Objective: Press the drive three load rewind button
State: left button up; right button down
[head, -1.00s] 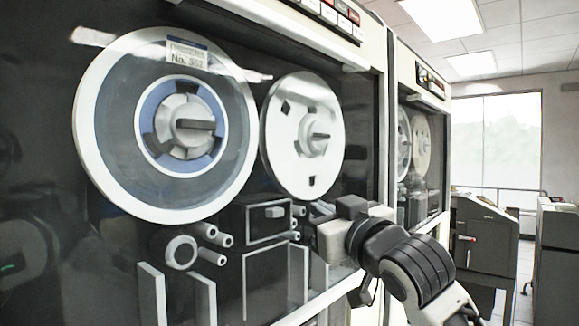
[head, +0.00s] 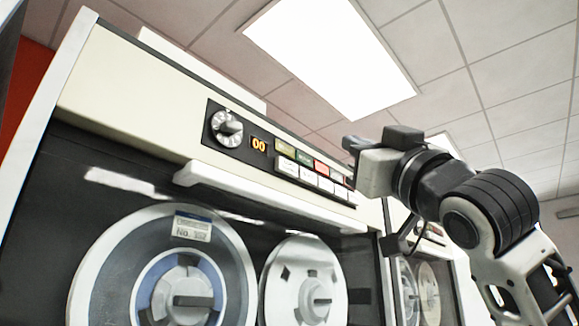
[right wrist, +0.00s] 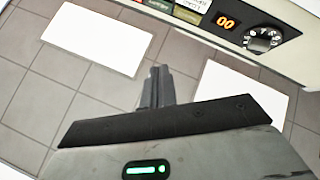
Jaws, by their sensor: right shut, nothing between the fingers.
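A tape drive's control panel (head: 280,155) runs along its cream top band. It has a round dial (head: 227,128), an orange "00" display (head: 259,145) and a row of coloured indicators above white buttons (head: 308,178). The button labels are too small to read, so I cannot tell which is load rewind. My right gripper (head: 350,143) is shut and empty near the panel's right end, and it partly covers that end. In the right wrist view its closed fingertips (right wrist: 158,75) stand apart from the panel, whose display (right wrist: 226,22) shows at the top. My left gripper is out of view.
A pale ledge (head: 270,198) juts out below the panel. Under it are a large tape reel (head: 100,265) and a white reel (head: 275,285) behind the drive's front. A second drive (head: 435,285) stands to the right. Open space lies under the ceiling lights.

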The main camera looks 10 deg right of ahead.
aim_at(287, 167)
jog(key=w+a+p, duration=0.1)
jog(key=w+a, duration=0.4)
jog(key=w, duration=0.2)
jog(key=shift+a, duration=0.2)
dwell(1.8)
jog(key=shift+w, duration=0.1)
jog(key=shift+w+a, duration=0.25)
dwell(0.4)
